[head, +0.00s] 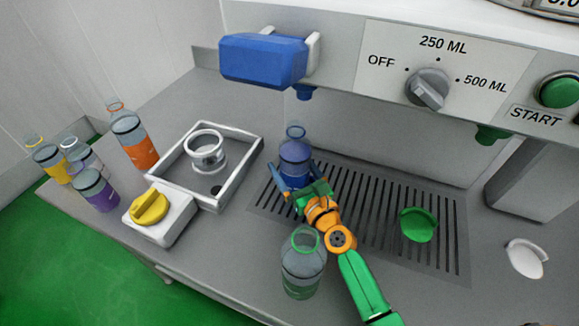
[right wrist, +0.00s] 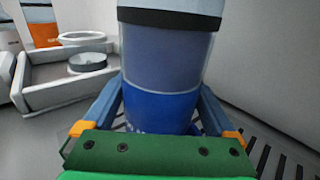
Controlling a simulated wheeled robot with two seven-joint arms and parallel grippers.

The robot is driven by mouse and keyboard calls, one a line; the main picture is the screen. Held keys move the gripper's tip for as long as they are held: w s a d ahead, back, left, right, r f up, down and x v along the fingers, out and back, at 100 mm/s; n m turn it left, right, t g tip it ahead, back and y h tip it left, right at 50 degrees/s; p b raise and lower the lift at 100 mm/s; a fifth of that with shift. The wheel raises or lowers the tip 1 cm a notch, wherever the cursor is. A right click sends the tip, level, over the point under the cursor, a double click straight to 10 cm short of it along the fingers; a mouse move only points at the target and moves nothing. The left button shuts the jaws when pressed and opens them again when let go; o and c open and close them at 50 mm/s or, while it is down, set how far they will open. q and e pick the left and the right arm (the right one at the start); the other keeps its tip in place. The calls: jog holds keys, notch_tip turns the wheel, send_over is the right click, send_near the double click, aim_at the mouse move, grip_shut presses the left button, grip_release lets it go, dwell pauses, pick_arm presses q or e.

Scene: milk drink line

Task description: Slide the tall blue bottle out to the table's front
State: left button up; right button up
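The blue bottle (head: 295,159) stands upright on the slotted drip grate, below the blue nozzle of the machine. It fills the middle of the right wrist view (right wrist: 165,75), its lower part deep blue and a dark band near the top. My right gripper (head: 298,177) is low around the bottle, one blue finger on each side. The fingers lie close along its sides in the right wrist view (right wrist: 162,108), but whether they press on it I cannot tell. My left gripper is in neither view.
A clear green-rimmed bottle (head: 303,270) stands in front, left of my right arm. A green knob-like piece (head: 418,225) is right on the grate (head: 375,190). A white-framed tray (head: 235,172) and a yellow-knobbed block (head: 160,218) are left, with several bottles beyond, including an orange one (head: 134,137).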

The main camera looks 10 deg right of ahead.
aim_at(302, 183)
jog(key=v, duration=0.7)
jog(key=shift+b+v, duration=0.35)
jog(key=shift+v, duration=0.9)
jog(key=shift+b+v, duration=0.7)
jog(key=shift+v, duration=1.25)
jog(key=shift+s+d, duration=0.1)
jog(key=shift+s, duration=0.25)
jog(key=shift+f, duration=0.1)
